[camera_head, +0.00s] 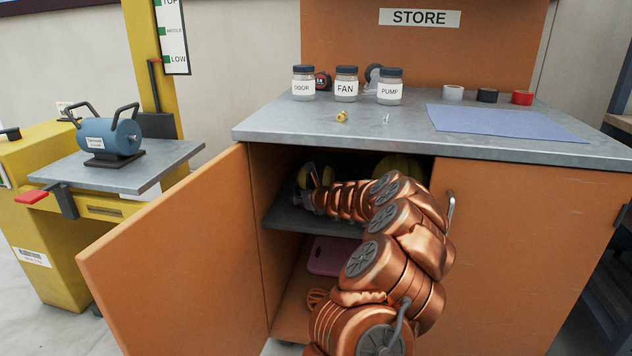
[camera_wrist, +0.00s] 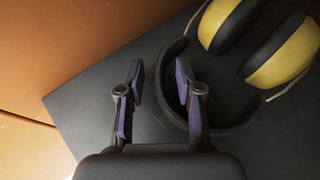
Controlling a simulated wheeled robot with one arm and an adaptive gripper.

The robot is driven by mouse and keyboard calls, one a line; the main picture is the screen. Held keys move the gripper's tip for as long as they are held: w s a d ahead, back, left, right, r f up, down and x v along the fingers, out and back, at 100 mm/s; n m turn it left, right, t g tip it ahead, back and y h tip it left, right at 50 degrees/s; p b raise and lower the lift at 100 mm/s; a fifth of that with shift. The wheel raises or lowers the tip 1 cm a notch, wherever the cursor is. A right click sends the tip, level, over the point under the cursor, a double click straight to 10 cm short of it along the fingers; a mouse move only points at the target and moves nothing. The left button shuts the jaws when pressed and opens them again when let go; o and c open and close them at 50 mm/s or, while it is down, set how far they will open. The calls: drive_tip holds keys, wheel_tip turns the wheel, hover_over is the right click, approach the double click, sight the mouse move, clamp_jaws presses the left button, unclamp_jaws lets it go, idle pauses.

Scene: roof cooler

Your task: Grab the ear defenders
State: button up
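The ear defenders (camera_wrist: 286,50) have yellow cups with dark cushions and a dark curved headband. In the wrist view they lie on the dark shelf at the upper right. In the head view, yellow cups (camera_head: 328,175) show inside the open cabinet, beside the end of my arm. My gripper (camera_wrist: 160,82) is open, its two fingers apart over the shelf. The left side of the headband curve passes between the fingers and under the right finger. I cannot tell whether the finger touches it. The gripper's tips are hard to make out in the head view.
The shelf (camera_wrist: 90,105) is bare left of the gripper, up to the orange cabinet wall. The open cabinet door (camera_head: 180,260) stands at the left. Another yellow object (camera_head: 400,166) is partly hidden behind my arm. A pink item (camera_head: 332,257) lies below the shelf.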

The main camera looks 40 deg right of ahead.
clamp_jaws()
idle(0.3)
drive_tip(key=shift+r, duration=0.1)
wheel_tip(320, 180, up, 3)
drive_tip(key=shift+r+p, duration=0.15)
drive_tip(key=shift+p, duration=1.1)
drive_tip(key=shift+s+r, duration=0.1)
drive_tip(key=shift+s, duration=0.2)
drive_tip(key=s+a+p, duration=0.2)
drive_tip(key=s+p, duration=0.1)
drive_tip(key=s, duration=1.4)
drive_tip(key=shift+a+p, duration=0.3)
drive_tip(key=shift+a, duration=0.1)
